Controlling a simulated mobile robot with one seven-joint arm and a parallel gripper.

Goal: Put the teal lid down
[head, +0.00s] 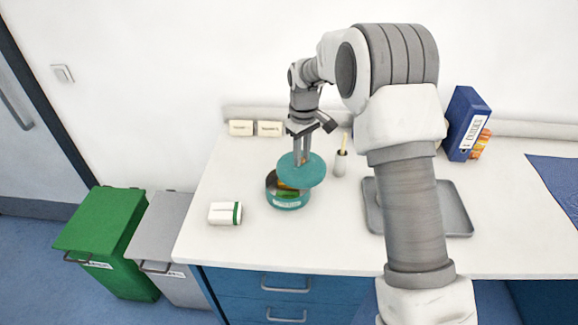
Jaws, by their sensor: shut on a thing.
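The teal lid (311,177) is a flat round disc in the head view, near the middle of the white counter. My gripper (302,160) is above it, pointing down, shut on the lid at its top. The lid is held over the right part of a round teal tin (288,204) and looks raised above it. The lid hides the tin's right rear part. I cannot tell the exact gap between lid and tin.
A white and green box (223,214) lies left of the tin. A small cup (340,165) stands close right of the lid. A grey tray (457,212) lies partly behind my arm. Bare counter (250,160) shows behind the tin.

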